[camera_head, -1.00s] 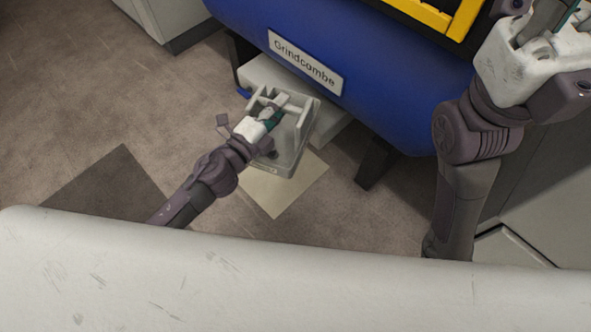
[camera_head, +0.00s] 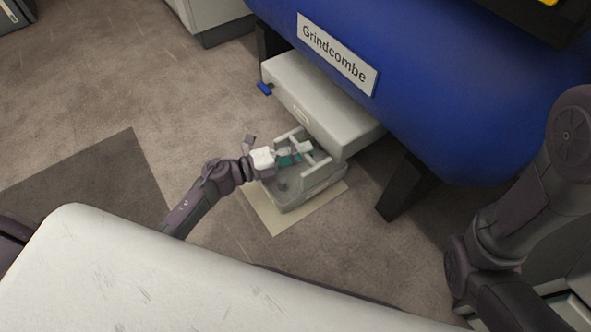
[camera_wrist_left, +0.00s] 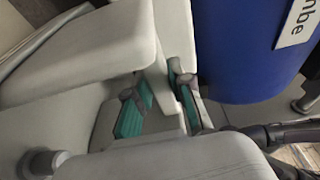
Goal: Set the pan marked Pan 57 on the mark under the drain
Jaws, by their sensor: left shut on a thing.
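A grey open pan (camera_head: 308,191) with a crossbar sits over the pale square mark (camera_head: 272,221) on the floor, partly covering it. I cannot tell whether it touches the floor, and I cannot read its marking. My left gripper (camera_head: 291,155), with teal pads, is shut on the pan's bar inside the rim. The left wrist view shows the bar between its fingers (camera_wrist_left: 160,97). The pan is beside and partly under a pale grey box (camera_head: 325,103) beneath the blue tank (camera_head: 430,90). No drain opening is clear. My right gripper is out of view.
The tank carries a sign reading Grindcombe (camera_head: 337,54). A dark tank leg (camera_head: 408,187) stands right of the mark. A small blue piece (camera_head: 264,88) juts from the grey box. Open floor and a dark floor patch (camera_head: 90,190) lie to the left.

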